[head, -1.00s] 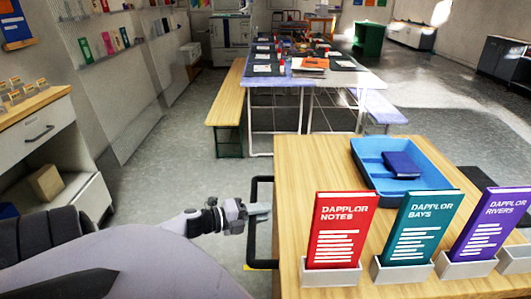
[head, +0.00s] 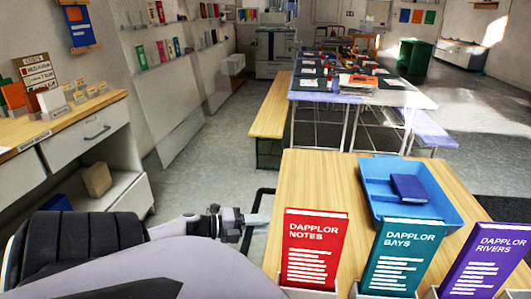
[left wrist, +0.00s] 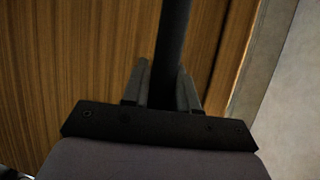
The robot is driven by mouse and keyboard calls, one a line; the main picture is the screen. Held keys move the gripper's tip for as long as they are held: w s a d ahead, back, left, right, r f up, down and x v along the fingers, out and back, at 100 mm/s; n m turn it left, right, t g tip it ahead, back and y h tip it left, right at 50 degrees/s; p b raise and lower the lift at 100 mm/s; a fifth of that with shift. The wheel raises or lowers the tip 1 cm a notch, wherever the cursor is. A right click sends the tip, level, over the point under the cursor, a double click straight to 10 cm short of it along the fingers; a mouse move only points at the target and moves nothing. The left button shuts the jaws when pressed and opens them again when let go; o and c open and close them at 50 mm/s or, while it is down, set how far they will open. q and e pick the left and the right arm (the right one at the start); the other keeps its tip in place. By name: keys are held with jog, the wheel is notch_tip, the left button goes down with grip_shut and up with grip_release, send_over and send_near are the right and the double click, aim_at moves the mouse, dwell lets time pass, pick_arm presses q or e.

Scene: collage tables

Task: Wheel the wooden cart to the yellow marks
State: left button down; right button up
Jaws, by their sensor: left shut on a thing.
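The wooden cart (head: 320,180) stands at the lower right of the head view, its light wood top running off the bottom edge. Its black bar handle (head: 262,192) is on the cart's left side. My left gripper (head: 256,219) is shut on this handle. In the left wrist view, the black handle bar (left wrist: 173,35) runs between the two fingers (left wrist: 162,85), with the cart's wood side panel (left wrist: 90,60) behind it. No yellow marks show in these frames. My right gripper is out of view.
The cart carries a blue tray (head: 440,208) with a dark blue book and red, teal and purple books. Ahead are a yellow bench (head: 272,105) and a long cluttered table (head: 410,99). A drawer cabinet (head: 90,135) stands left. Grey floor (head: 205,155) is open between.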

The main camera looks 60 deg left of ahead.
pick_arm(q)
jog(key=shift+s+a, duration=0.15)
jog(key=c, duration=1)
grip_release()
jog(key=shift+v, duration=3.65)
